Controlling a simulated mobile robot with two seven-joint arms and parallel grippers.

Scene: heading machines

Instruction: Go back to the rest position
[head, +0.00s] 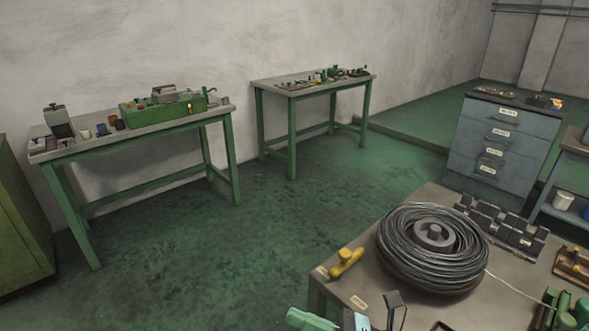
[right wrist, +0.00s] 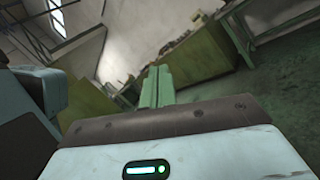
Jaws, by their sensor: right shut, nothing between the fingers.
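My right gripper (head: 297,315) shows at the bottom edge of the head view, with its green fingers pointing left beside the near workbench (head: 345,292). In the right wrist view its two green fingers (right wrist: 158,72) lie together, shut with nothing between them. Most of the right arm is below the picture. My left gripper is in neither view.
A wire coil (head: 432,248), a yellow tool (head: 346,262) and a row of dark blocks (head: 500,222) are on the near workbench. Two green-legged tables (head: 150,131) (head: 300,88) stand along the wall. Drawers (head: 502,146) stand behind right. Green floor (head: 220,250) is clear.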

